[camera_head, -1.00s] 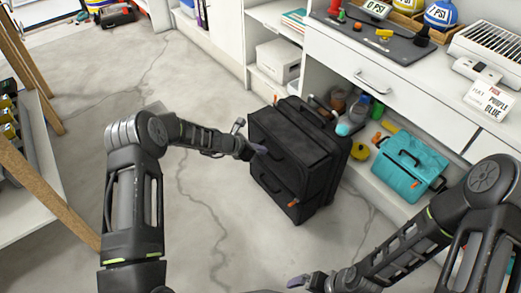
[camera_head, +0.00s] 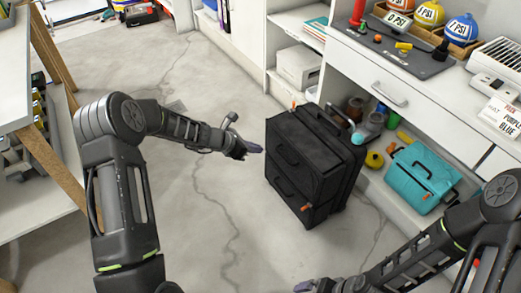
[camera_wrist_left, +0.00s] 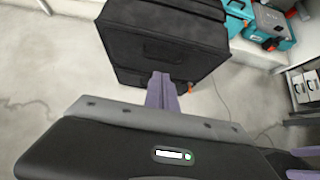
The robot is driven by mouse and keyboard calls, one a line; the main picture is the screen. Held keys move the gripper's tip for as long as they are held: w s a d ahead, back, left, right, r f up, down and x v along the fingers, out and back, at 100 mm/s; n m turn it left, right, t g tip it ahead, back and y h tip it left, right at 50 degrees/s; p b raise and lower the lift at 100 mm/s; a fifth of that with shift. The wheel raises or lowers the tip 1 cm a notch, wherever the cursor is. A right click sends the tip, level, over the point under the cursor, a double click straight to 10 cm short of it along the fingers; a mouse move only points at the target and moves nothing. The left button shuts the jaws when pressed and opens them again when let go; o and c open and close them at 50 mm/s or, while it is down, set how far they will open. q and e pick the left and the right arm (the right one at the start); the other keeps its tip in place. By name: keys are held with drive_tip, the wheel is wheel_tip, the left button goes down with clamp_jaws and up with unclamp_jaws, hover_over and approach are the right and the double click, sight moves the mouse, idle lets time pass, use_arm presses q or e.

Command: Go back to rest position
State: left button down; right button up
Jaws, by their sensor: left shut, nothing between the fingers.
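My left gripper (camera_head: 252,148) is in the middle of the head view, shut and empty, a little left of a black suitcase (camera_head: 296,180) and apart from it. In the left wrist view its closed purple fingers (camera_wrist_left: 162,92) point towards the suitcase (camera_wrist_left: 165,45). My right gripper (camera_head: 304,286) is at the bottom edge of the head view, only partly in frame, with a purple fingertip showing. Whether it is open or shut cannot be made out.
A teal toolbox (camera_head: 420,178) sits on the low shelf right of the suitcase. A white drawer counter (camera_head: 400,85) runs along the right. A wooden-legged shelf (camera_head: 52,160) stands at the left. The grey floor (camera_head: 205,215) between is clear.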

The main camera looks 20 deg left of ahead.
idle(0.6)
use_arm(q)
drive_tip(key=s+d+f+m+g+y, duration=0.2)
drive_tip(key=s+f+m, duration=0.5)
drive_tip(key=s+m, duration=0.15)
drive_tip(key=s+d+f+m+g+y, duration=0.1)
drive_tip(key=s+f+m+g+y, duration=0.1)
drive_tip(key=s+f+m, duration=0.6)
drive_tip(key=s+d+r+m+g+h, duration=0.1)
drive_tip(key=s+d+m, duration=0.45)
drive_tip(key=s, duration=0.45)
drive_tip(key=s+d+m+g+h, duration=0.1)
drive_tip(key=s+d+m, duration=0.4)
drive_tip(key=s, duration=0.5)
wheel_tip(320, 180, up, 19)
drive_tip(key=d+p, duration=0.2)
drive_tip(key=p, duration=1.6)
drive_tip(key=shift+s+f+n+g, duration=0.2)
drive_tip(key=shift+s+n+g, duration=0.1)
drive_tip(key=shift+s+n, duration=0.1)
